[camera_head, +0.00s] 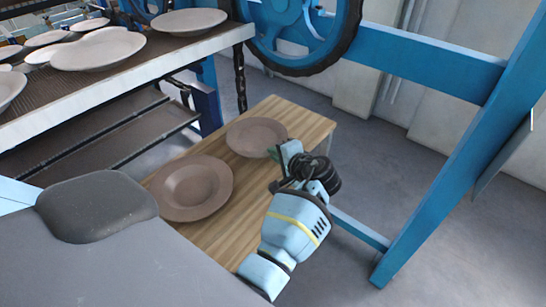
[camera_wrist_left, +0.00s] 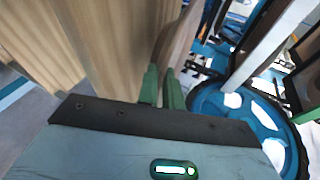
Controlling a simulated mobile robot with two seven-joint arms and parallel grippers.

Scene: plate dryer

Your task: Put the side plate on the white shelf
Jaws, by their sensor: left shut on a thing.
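The side plate (camera_head: 257,137), small, brown and round, is at the far end of the wooden table, lying nearly flat. I cannot tell whether it touches the table. My left gripper (camera_head: 281,154) is at its right rim, shut on it. In the left wrist view the green fingertips (camera_wrist_left: 162,82) are close together at the plate's rim (camera_wrist_left: 181,42), which shows nearly edge-on. The white shelf (camera_head: 190,46) is at the upper left, higher than the table. My right gripper is not in view.
A larger brown plate (camera_head: 190,188) lies on the wooden table (camera_head: 224,224), nearer me. Several pale plates, such as one at the shelf's right end (camera_head: 189,21), occupy the white shelf. A blue wheel (camera_head: 297,30) and blue frame (camera_head: 464,150) stand behind and right.

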